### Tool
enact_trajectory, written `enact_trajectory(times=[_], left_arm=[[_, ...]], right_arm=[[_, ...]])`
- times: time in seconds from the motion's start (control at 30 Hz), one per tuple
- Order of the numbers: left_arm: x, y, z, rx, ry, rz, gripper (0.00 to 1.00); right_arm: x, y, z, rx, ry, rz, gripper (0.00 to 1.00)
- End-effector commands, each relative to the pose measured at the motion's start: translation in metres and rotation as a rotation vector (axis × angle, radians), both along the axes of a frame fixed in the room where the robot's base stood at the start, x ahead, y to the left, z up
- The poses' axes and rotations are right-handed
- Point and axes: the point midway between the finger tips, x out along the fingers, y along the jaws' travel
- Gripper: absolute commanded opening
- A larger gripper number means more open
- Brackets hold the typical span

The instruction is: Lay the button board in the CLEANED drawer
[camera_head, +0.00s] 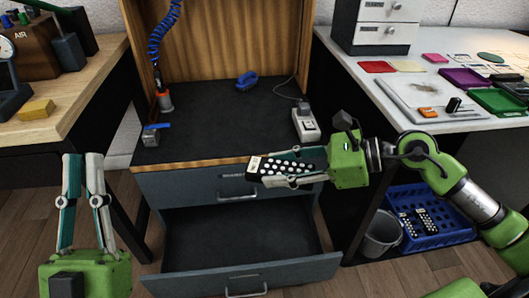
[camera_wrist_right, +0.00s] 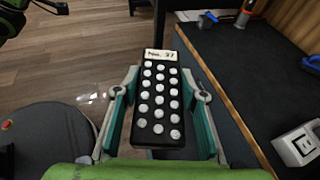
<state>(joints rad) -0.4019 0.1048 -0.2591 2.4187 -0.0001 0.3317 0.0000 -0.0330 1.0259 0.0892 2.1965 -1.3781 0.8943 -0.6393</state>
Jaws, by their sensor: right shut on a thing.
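The board (camera_wrist_right: 158,105) also shows between the fingers in the right wrist view. Below it, the lower drawer (camera_head: 240,240) is pulled out and its visible inside is empty. The upper drawer (camera_head: 175,188) is shut and its label is too small to read surely. My left gripper (camera_head: 83,165) is empty at the lower left, its fingers apart.
The dark worktop (camera_head: 215,115) holds a blue tool (camera_head: 247,80) and a small white device (camera_head: 306,122). A blue crate (camera_head: 455,235) with similar boards and a grey bin (camera_head: 380,235) stand on the floor at right. The right table (camera_head: 350,50) carries trays and parts.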

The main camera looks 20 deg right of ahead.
Motion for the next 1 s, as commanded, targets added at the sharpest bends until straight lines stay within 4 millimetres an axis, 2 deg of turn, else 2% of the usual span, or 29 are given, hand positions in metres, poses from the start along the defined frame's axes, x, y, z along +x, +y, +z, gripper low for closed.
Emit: enact_trajectory(times=[0.17, 0.53, 1.0], left_arm=[[0.0, 0.0, -0.001, 0.001, 0.002, 0.0, 0.14], [0.0, 0.0, -0.001, 0.0, 0.003, 0.001, 0.14], [0.0, 0.0, -0.001, 0.0, 0.002, 0.001, 0.14]], right_arm=[[-0.023, -0.004, 0.003, -0.002, 0.003, -0.035, 0.12], [-0.049, -0.01, 0.009, 0.001, 0.002, -0.081, 0.12], [-0.048, -0.011, 0.011, 0.004, -0.004, -0.084, 0.12]])
